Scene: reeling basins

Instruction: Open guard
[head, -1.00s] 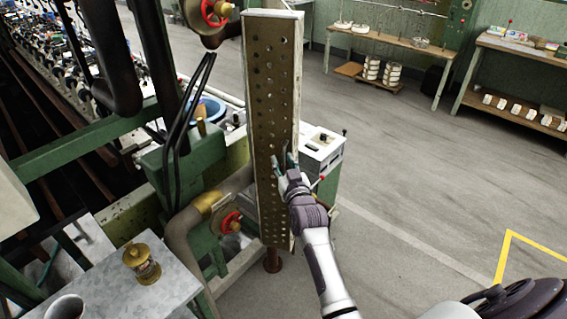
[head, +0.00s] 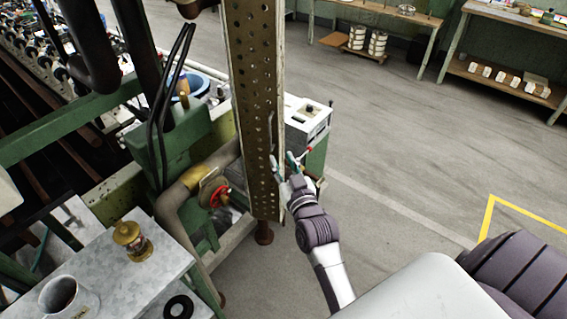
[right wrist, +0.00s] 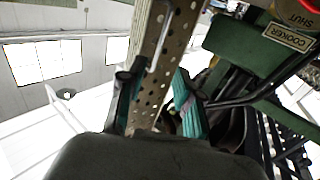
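The guard (head: 253,110) is a tall, narrow perforated metal panel with a pale edge, standing upright at the machine's end in the head view. It fills the top middle of the right wrist view (right wrist: 153,88), where a slim grey bar (right wrist: 160,42), perhaps its handle, runs along its face. My right gripper (head: 283,163) is at the guard's lower right edge. In the right wrist view its teal-lined fingers (right wrist: 155,98) are spread apart, with the panel showing between them. I cannot tell whether they touch it. My left gripper is not in view.
A red-wheeled valve (head: 217,193) sits left of the guard, and a white control box (head: 305,117) stands behind it. The floor (head: 390,150) to the right is clear.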

